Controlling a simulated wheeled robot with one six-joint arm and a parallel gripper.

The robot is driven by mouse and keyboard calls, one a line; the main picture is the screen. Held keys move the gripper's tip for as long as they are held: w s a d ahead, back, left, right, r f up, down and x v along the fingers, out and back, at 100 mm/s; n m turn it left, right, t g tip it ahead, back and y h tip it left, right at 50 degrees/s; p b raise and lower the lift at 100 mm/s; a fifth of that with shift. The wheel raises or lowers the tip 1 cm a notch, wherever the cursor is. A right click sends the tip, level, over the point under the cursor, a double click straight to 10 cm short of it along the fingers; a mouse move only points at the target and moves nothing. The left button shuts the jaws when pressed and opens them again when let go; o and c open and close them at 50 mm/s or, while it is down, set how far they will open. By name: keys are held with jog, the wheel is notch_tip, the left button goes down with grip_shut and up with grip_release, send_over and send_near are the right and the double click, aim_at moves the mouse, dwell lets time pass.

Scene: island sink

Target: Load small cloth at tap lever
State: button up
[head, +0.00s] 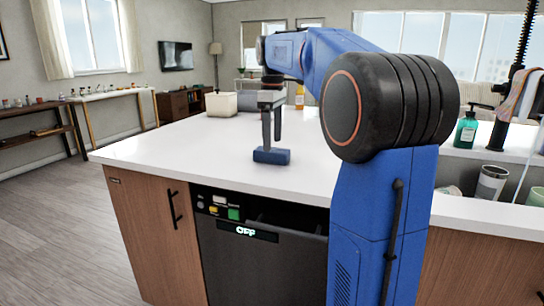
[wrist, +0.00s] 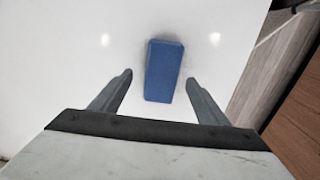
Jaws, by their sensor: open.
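A small blue oblong block (head: 272,156) lies flat on the white counter; I cannot tell if it is the folded small cloth. It also shows in the wrist view (wrist: 164,70). My gripper (head: 271,143) points down over it, open, with one finger on each side of the block in the wrist view (wrist: 159,78). I see no grip on it. The black tap (head: 528,35) with a coiled neck stands at the far right of the head view. Pink, orange and dark cloths (head: 517,95) hang by it. The tap lever is not clear.
A green soap bottle (head: 466,130) and a grey cup (head: 491,182) stand near the sink at right. A cream box (head: 221,104) and an orange bottle (head: 299,97) stand on the far counter. The counter (head: 190,150) left of the block is clear. A dishwasher (head: 262,262) is below.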

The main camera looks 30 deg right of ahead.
jog(key=shift+a+f, duration=0.15)
jog(key=shift+f, duration=2.1)
jog(key=c, duration=1.2)
notch_tip(320, 180, up, 9)
jog(key=shift+r, duration=0.55)
